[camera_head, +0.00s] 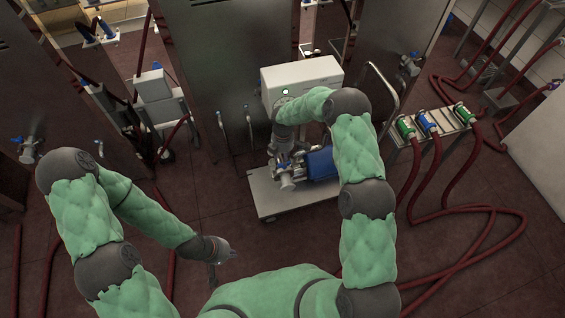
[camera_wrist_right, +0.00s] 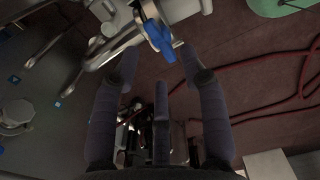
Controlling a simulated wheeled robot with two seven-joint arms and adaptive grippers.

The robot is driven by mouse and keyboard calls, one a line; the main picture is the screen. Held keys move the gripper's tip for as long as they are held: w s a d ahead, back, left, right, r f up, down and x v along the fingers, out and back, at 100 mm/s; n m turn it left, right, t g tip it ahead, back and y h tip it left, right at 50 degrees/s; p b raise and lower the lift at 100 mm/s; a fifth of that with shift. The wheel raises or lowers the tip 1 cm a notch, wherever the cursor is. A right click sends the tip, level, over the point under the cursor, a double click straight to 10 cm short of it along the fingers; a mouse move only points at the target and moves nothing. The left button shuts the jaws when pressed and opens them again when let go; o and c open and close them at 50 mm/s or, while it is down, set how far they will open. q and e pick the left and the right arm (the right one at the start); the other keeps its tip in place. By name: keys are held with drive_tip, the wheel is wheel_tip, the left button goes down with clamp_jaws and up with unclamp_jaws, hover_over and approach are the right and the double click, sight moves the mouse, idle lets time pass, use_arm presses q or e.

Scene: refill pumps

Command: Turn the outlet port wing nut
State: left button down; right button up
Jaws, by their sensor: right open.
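A blue wing nut (camera_wrist_right: 160,38) sits on a round clamp of a steel pipe port (camera_wrist_right: 150,14) at the top of the right wrist view. My right gripper (camera_wrist_right: 160,58) is open and empty, its fingers spread below and to either side of the nut. I see no clear contact. In the head view my right arm reaches down to the pump (camera_head: 288,178) on the cart, and the dark hand (camera_head: 283,142) hides part of it. My left gripper (camera_head: 228,252) hangs low over the floor, away from the pump; its jaw opening is too small to make out.
The pump's cart (camera_head: 265,200) carries a white control box (camera_head: 300,80) and a blue motor (camera_head: 320,165). A steel tank stands behind. A rack with green and blue couplings (camera_head: 427,125) stands right, with red hoses (camera_head: 480,210) across the floor.

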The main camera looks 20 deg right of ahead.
drive_tip(key=shift+f+b, duration=0.35)
drive_tip(key=shift+f, duration=1.75)
clamp_jaws()
